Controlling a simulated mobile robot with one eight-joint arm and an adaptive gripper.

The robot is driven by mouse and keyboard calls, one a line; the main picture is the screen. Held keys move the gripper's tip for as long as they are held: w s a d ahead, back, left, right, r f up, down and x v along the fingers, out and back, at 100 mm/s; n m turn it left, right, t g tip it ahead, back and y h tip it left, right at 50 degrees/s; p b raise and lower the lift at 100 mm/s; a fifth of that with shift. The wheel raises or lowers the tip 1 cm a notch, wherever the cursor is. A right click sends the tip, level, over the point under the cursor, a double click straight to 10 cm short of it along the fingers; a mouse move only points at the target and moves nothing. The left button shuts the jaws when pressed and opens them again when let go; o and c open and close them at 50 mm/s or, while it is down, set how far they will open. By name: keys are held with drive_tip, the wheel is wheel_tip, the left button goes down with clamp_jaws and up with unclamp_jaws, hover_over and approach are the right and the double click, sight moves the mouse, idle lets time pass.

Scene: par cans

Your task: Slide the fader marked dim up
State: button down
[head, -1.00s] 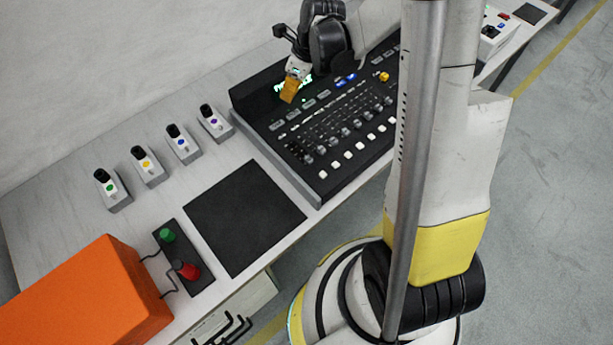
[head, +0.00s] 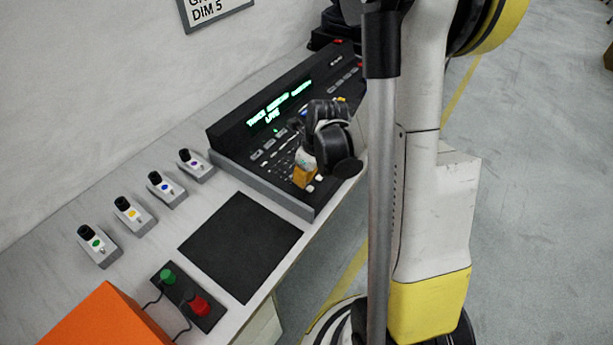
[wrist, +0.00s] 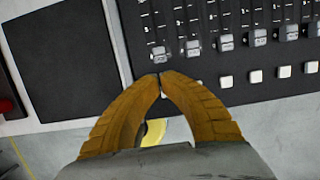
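The black lighting console (head: 227,139) stands on the bench, its display lit green. In the wrist view its grey fader caps form a row; the leftmost cap (wrist: 158,53) sits low in its slot, with a second cap (wrist: 192,47) to its right. The fader markings are too small to read, so I cannot tell which is dim. My gripper (wrist: 160,76) has its two amber fingers together at the tips, with nothing visible between the tips. The tips are just below the leftmost cap; contact is unclear. In the head view my gripper (head: 304,178) is over the console's front left and hides faders.
White buttons (wrist: 226,82) run below the faders. A black mat (head: 240,247) lies left of the console. Several small switch boxes (head: 166,190), a green and red button box (head: 189,296) and an orange box (head: 108,326) stand farther left. A wall sign (head: 210,11) reads DIM 5.

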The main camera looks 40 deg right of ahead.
sight(277, 173)
drive_tip(key=shift+x, duration=0.85)
drive_tip(key=shift+a, duration=0.1)
drive_tip(key=w+a, duration=0.1)
drive_tip(key=w, duration=0.1)
drive_tip(key=w+a, duration=0.1)
drive_tip(key=w, duration=0.2)
drive_tip(key=w+a+b, duration=0.1)
drive_tip(key=w, duration=0.2)
drive_tip(key=shift+w, duration=0.1)
